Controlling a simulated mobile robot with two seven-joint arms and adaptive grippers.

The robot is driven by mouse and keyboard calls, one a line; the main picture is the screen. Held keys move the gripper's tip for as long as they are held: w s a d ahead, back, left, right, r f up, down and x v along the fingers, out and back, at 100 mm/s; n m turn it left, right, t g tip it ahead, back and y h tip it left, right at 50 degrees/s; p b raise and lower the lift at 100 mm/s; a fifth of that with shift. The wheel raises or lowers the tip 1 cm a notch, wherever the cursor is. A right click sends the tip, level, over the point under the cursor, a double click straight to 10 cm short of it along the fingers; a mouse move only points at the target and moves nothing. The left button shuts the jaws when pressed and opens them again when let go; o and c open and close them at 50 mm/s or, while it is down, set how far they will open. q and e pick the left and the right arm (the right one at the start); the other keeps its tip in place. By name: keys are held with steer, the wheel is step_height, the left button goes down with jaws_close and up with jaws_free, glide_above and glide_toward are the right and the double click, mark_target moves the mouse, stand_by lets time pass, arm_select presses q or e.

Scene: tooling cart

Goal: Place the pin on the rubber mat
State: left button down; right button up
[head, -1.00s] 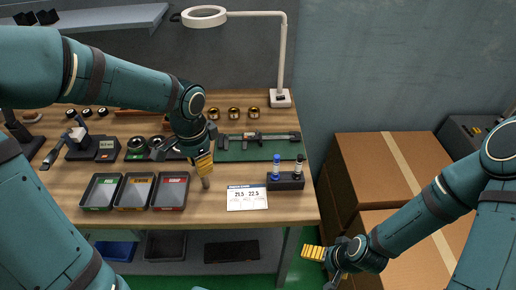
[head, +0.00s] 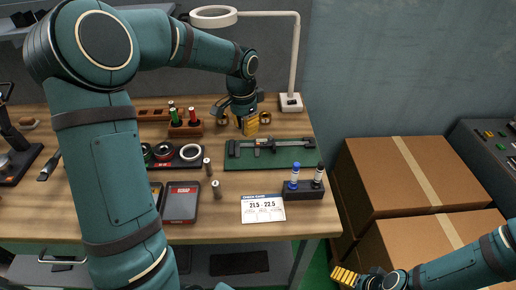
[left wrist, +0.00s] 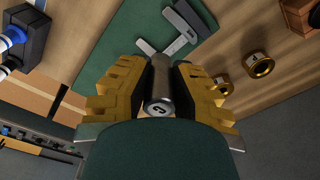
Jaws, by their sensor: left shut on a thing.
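A grey metal pin (left wrist: 160,85) is held lengthwise between the yellow fingers of my left gripper (left wrist: 159,92), with its marked end face toward the camera. In the head view my left gripper (head: 250,124) is at the back edge of the green rubber mat (head: 240,160); the held pin cannot be made out there. The mat also shows in the left wrist view (left wrist: 112,65), beyond the fingers. A grey caliper (head: 285,144) lies on the mat. My right gripper (head: 344,277) is low by the cardboard boxes, its fingers seen too poorly to judge.
Two similar pins, one farther back (head: 207,167) and one nearer (head: 216,190), stand left of the mat. Brass rings (left wrist: 257,63) sit behind it. A marker holder (head: 290,192) and a printed card (head: 262,208) are in front. A lamp base (head: 291,103) stands at the back right.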

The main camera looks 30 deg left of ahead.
mark_target(247, 153)
arm_select(q)
step_height(247, 153, down, 8)
steer(key=shift+r+b, duration=0.15)
steer(key=shift+b, duration=0.7)
steer(key=c, duration=1)
jaws_free()
steer(key=shift+o, duration=0.2)
steer(key=r+p, duration=0.1)
steer(key=r, duration=0.4)
steer(key=r+p, duration=0.1)
steer(key=r, duration=0.4)
steer(key=shift+s+a+r+p, duration=0.1)
steer(key=shift+s+r+p, duration=0.1)
steer(key=shift+r+p, duration=0.1)
steer(key=shift+r, duration=0.7)
steer(key=shift+s, duration=0.1)
